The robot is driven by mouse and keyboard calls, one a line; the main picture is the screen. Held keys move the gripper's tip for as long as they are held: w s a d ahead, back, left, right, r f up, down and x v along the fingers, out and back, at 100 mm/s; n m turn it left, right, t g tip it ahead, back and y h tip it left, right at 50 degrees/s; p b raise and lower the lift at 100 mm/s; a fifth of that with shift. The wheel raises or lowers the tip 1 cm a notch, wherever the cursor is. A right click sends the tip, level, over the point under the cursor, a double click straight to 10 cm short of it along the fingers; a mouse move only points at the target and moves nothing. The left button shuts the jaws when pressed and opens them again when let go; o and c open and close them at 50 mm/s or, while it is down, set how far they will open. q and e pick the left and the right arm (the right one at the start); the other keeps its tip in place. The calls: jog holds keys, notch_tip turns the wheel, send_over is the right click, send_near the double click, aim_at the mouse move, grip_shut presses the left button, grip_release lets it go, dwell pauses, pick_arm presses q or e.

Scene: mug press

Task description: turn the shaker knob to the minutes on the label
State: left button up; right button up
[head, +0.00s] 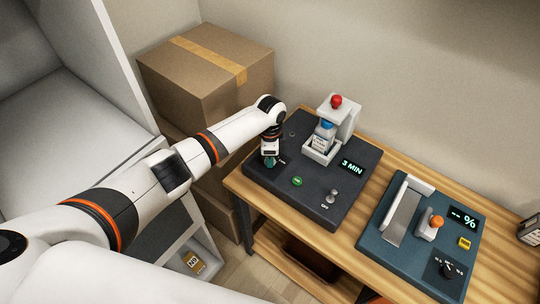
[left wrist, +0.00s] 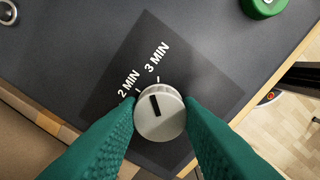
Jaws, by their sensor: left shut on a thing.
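The shaker (head: 300,190) is a dark box on the table, with a white clamp (head: 346,118) at its back. A small bottle with a blue cap (head: 327,127) stands in the clamp; its label (head: 320,143) is too small to read. The shaker's display (head: 352,166) reads 3 MIN. My left gripper (head: 269,161) is down at the shaker's left corner. In the left wrist view its green fingers are shut on the round grey knob (left wrist: 168,126). The knob's black mark points between the 2 MIN and 3 MIN ticks. My right gripper is not in view.
A green button (head: 297,181) and a toggle switch (head: 332,196) marked OFF are on the shaker. To the right is a teal device (head: 375,236) with a % display, an orange knob and a dial. Cardboard boxes (head: 205,75) stand behind my left arm.

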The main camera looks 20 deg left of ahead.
pick_arm(q)
jog(key=shift+m, duration=1.2)
jog(key=o, duration=1)
notch_tip(320, 180, up, 12)
jog(key=shift+r+b, duration=0.1)
jog(key=shift+b, duration=1.15)
